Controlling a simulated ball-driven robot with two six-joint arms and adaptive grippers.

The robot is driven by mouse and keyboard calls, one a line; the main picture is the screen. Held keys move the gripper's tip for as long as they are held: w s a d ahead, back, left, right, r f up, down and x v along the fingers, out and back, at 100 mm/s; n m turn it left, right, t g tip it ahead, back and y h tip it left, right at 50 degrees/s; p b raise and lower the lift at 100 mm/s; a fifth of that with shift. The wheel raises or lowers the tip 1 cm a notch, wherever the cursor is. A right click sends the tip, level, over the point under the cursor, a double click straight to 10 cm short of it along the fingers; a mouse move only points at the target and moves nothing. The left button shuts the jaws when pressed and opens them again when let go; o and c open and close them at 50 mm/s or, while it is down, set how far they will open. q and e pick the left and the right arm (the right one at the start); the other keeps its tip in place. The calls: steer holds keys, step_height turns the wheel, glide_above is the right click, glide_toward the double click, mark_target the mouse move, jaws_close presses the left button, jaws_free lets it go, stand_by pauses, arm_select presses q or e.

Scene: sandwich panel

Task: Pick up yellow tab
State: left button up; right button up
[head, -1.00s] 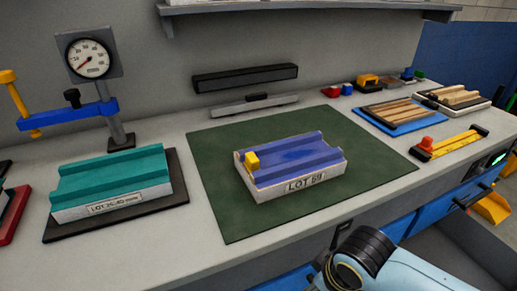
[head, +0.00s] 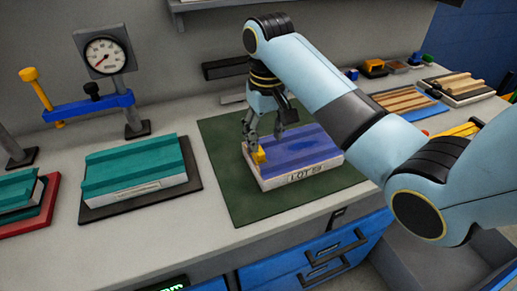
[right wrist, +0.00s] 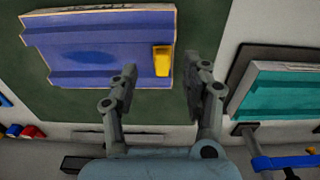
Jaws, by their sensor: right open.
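The yellow tab (head: 259,156) sits at the left end of the blue panel (head: 305,147) marked LOT 59. In the right wrist view the yellow tab (right wrist: 162,61) lies at the right end of the blue panel (right wrist: 90,45). My right gripper (head: 263,140) is above the tab in the head view, with a finger close to it. In the right wrist view my right gripper (right wrist: 160,75) is open, its fingertips apart on either side of the tab's line and nothing between them. My left gripper is not in view.
The panel lies on a dark green mat (head: 245,205). A teal panel (head: 135,170) on a black base stands to the left, with a gauge stand (head: 105,55) behind it. Wooden strips on a blue tray (head: 410,102) lie at the right.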

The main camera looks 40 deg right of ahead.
mark_target(259, 154)
steer(key=w+f, duration=0.1)
steer(key=f, duration=0.1)
steer(key=w+f, duration=0.1)
steer(key=f, duration=0.2)
steer(key=w+f+p, duration=0.1)
steer(key=f, duration=0.1)
steer(key=shift+w+d+f, duration=0.1)
steer(key=shift+d+f, duration=0.15)
steer(key=shift+f, duration=0.1)
steer(key=shift+c, duration=0.4)
jaws_close()
